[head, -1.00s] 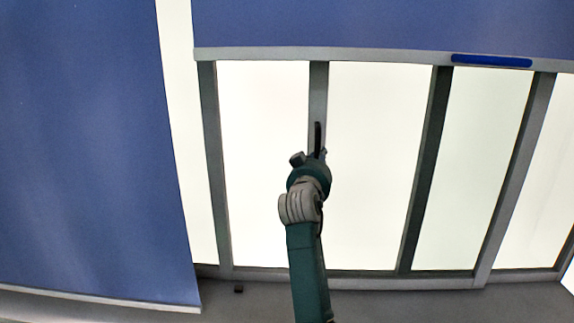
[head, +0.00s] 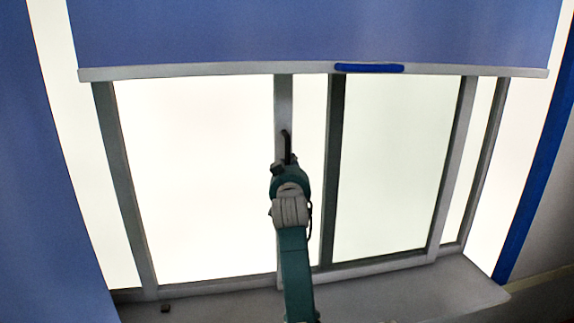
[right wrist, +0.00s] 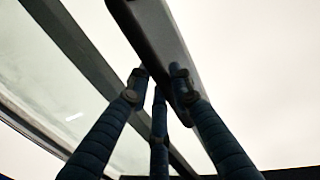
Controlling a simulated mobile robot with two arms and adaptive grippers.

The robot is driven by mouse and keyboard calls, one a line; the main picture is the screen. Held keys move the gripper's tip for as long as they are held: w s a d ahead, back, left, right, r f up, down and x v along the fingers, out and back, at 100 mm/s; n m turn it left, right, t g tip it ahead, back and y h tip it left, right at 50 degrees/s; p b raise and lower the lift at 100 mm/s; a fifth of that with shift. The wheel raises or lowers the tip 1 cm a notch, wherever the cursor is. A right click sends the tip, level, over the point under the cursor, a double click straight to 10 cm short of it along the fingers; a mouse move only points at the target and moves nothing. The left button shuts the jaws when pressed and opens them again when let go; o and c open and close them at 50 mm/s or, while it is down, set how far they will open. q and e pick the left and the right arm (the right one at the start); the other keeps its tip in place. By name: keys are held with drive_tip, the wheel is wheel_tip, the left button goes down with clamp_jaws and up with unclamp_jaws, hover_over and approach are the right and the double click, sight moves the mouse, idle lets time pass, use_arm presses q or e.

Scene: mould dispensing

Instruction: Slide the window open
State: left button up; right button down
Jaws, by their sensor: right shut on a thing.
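The window (head: 195,180) has bright panes in grey frames below a blue blind. Its sliding sash has a light grey upright (head: 284,102) with a dark vertical handle (head: 287,146) on it. My right gripper (head: 288,162) is at this handle and shut on it, its arm rising from below. In the right wrist view, the gripper's fingers (right wrist: 157,82) close around the lower part of the long dark handle (right wrist: 152,38). The exact finger contact is partly hidden. The sash upright stands a little left of a darker upright (head: 333,150). My left gripper is not in view.
The blue blind (head: 230,32) hangs over the window top, with a blue grip (head: 369,68) on its bottom bar. Another blue blind (head: 45,200) covers the left side. A grey sill (head: 400,290) runs below, with a small dark block (head: 166,308) on it.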

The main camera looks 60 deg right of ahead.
drive_tip(key=c, duration=1.7)
unclamp_jaws()
drive_tip(key=shift+o, duration=0.6)
drive_tip(key=shift+w+d+f, duration=0.15)
drive_tip(key=v, duration=1.2)
